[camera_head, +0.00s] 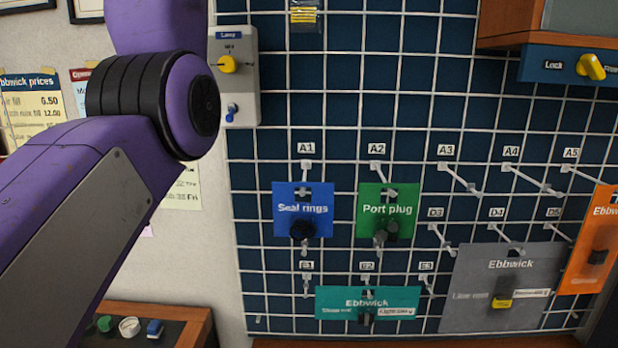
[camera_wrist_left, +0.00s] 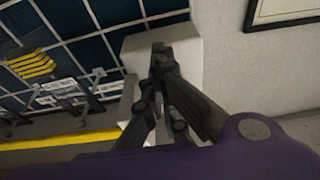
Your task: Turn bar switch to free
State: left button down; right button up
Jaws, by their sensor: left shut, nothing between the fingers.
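A blue plate (camera_head: 545,67) at the upper right of the head view reads "Lock" on its left. A second label at its right end is partly cut off by the picture edge. The plate carries a yellow bar knob (camera_head: 591,67), which sits tilted. My left arm comes in from the left and runs out of the top of the head view, so its gripper does not show there. In the left wrist view my left gripper (camera_wrist_left: 159,50) is shut and empty, its fingertips in front of a pale box. My right gripper is not in view.
A grey box labelled Lamp (camera_head: 241,105) has a yellow knob (camera_head: 227,64) and a blue lever. Below, hooks with hanging packets such as Seal rings (camera_head: 285,215) and Port plug (camera_head: 370,215) stick out from the grid wall. A wooden shelf (camera_head: 510,38) overhangs the blue plate.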

pick_arm(q)
jog(key=shift+w+a+f, duration=0.1)
jog(key=shift+a+f, duration=0.05)
jog(key=shift+a, duration=0.25)
jog(key=shift+a+r, duration=0.15)
jog(key=shift+a, duration=0.45)
jog(key=shift+a+r, duration=0.15)
jog(key=shift+a, duration=0.4)
jog(key=v, duration=0.6)
jog(key=shift+r, duration=0.2)
jog(key=shift+d, duration=0.1)
